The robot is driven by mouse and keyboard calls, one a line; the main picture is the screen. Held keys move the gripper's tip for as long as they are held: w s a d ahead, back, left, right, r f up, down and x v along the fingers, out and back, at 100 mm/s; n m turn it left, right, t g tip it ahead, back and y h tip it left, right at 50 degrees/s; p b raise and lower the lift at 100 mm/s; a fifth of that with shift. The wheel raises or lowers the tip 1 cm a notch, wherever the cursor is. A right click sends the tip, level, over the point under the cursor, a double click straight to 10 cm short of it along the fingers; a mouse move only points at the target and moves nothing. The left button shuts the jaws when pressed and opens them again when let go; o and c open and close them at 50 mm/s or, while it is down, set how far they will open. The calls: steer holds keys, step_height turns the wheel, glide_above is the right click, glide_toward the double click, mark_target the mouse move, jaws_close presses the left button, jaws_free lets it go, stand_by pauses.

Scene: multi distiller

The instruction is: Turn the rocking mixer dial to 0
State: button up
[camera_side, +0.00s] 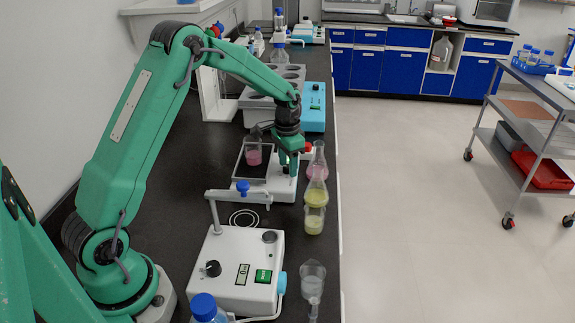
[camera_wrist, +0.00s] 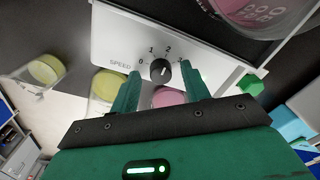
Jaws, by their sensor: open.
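The rocking mixer (camera_side: 281,190) is a white unit on the black bench in the side view, with a dark tray holding a beaker of pink liquid (camera_side: 254,158). In the wrist view its white front panel (camera_wrist: 115,40) reads SPEED, with marks 0 to 3 around a black dial (camera_wrist: 160,71). The white pointer line seems to aim up between 1 and 2, nearer 2; its exact angle is hard to read. My gripper (camera_wrist: 160,68) is open, one finger on each side of the dial. I cannot tell whether they touch it. In the side view my gripper (camera_side: 290,165) hangs over the mixer's front.
Flasks with pink (camera_side: 317,168) and yellow liquid (camera_side: 315,196) stand close beside the mixer at the bench edge. A white stirrer unit (camera_side: 238,268) with a stand and a blue-capped bottle (camera_side: 206,308) are nearer. A green button (camera_wrist: 250,84) sits right of the dial.

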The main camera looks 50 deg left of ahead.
steer(key=c, duration=1)
steer(key=shift+d, duration=0.1)
steer(key=shift+n, duration=0.3)
steer(key=n, duration=0.3)
steer(key=shift+d, duration=0.1)
steer(key=n, duration=0.5)
steer(key=shift+n, duration=0.3)
steer(key=n, duration=0.4)
steer(key=shift+w+n+g, duration=0.1)
steer(key=shift+n+g, duration=0.2)
steer(key=n, duration=0.4)
